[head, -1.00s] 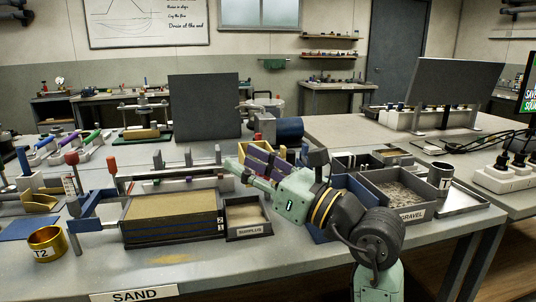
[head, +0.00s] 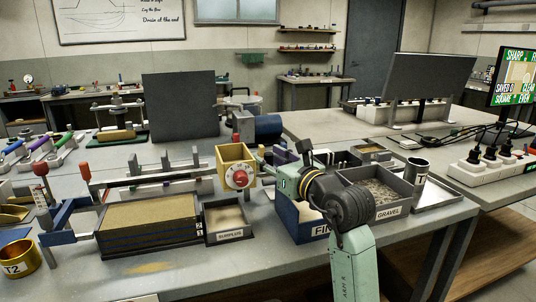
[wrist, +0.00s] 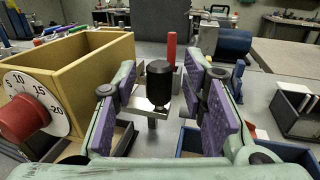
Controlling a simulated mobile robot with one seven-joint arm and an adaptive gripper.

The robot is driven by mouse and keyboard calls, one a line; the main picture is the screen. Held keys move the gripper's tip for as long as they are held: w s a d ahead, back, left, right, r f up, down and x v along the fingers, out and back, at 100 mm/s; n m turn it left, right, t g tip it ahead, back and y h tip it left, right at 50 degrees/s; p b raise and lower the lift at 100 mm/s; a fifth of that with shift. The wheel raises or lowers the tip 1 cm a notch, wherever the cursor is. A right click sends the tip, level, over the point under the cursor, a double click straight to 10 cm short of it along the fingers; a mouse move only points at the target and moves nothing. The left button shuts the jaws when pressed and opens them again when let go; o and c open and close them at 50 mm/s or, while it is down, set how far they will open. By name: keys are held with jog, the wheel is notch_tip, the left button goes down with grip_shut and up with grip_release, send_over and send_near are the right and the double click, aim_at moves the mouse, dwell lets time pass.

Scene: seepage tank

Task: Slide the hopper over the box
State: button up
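The hopper (head: 237,168) is a yellow open-topped box with a red knob and dial, to the right of and behind the box. It also shows at the left of the wrist view (wrist: 85,75). The box (head: 150,222) is dark-walled and filled with sand to near its rim. My gripper (head: 272,158) is just right of the hopper, partly hidden by my arm. In the wrist view my gripper (wrist: 163,100) is open, its purple pads on either side of an upright black handle (wrist: 160,82) on a metal bracket. Gaps show between pads and handle.
A surplus tray (head: 225,222) sits between the box and a blue bin (head: 300,225). A rail (head: 160,182) runs behind the box. The bench front is mostly clear.

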jog(key=shift+w+a, duration=0.3)
jog(key=shift+w, duration=0.15)
grip_shut()
dwell(0.3)
dwell(0.4)
